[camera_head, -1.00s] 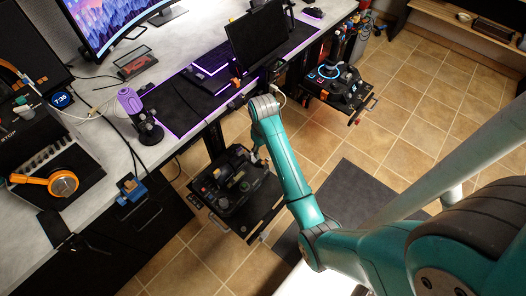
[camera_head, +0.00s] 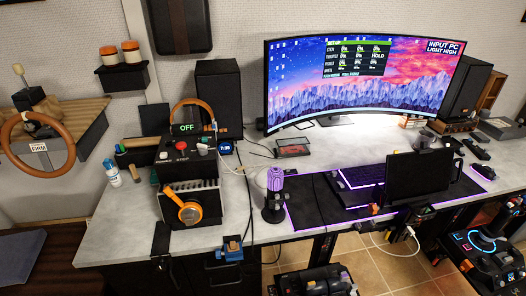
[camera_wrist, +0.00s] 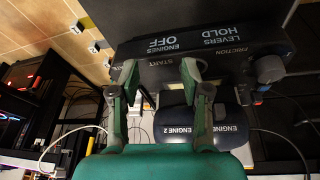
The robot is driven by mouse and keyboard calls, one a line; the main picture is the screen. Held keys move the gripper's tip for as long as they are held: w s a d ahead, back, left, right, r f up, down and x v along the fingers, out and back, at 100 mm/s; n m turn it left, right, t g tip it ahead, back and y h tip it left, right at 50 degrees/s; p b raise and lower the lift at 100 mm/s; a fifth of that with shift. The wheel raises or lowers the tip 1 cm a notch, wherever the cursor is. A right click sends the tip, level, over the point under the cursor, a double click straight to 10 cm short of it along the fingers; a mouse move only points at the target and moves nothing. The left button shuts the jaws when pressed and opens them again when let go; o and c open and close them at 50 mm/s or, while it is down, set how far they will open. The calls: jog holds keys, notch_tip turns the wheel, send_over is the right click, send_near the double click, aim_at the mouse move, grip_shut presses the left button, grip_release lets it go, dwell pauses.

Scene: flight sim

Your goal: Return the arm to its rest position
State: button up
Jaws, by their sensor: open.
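In the wrist view my gripper (camera_wrist: 158,78) is open, its two green fingers spread apart. Behind and below the fingers is a dark throttle unit (camera_wrist: 190,45) with white lettering such as "ENGINES OFF", "LEVERS HOLD" and "START". Dark rounded lever heads (camera_wrist: 178,125), one marked "ENGINE 2", show near the right finger. I see nothing clearly gripped, but cannot tell how close the fingers are to the levers. My arm is not in the head view. There, a dark control unit (camera_head: 315,283) shows at the bottom edge, partly cut off.
In the head view a grey desk (camera_head: 325,150) bears a curved monitor (camera_head: 360,85), a purple microphone (camera_head: 274,190) and a small dark screen (camera_head: 417,175). A joystick unit (camera_head: 490,265) stands at lower right. A steering wheel (camera_head: 38,145) is at left. Tiled floor (camera_head: 385,268) shows below.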

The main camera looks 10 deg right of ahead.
jog(key=s+a+r+n+t, duration=0.1)
jog(key=s+a+r+t, duration=0.2)
jog(key=s+a, duration=0.3)
jog(key=s+a+r+t, duration=0.2)
jog(key=s+a+t, duration=0.15)
jog(key=s, duration=0.55)
jog(key=s+a+r+t, duration=0.1)
jog(key=s+r, duration=0.2)
jog(key=r, duration=0.3)
jog(key=s+a+r+t, duration=0.1)
jog(key=s+r+t, duration=0.1)
jog(key=s+r, duration=0.2)
jog(key=s+a+r+n+t+y, duration=0.1)
jog(key=s+r, duration=0.3)
jog(key=r, duration=0.6)
jog(key=shift+a+r+t, duration=0.25)
jog(key=shift+a+t, duration=0.1)
jog(key=shift+t, duration=0.1)
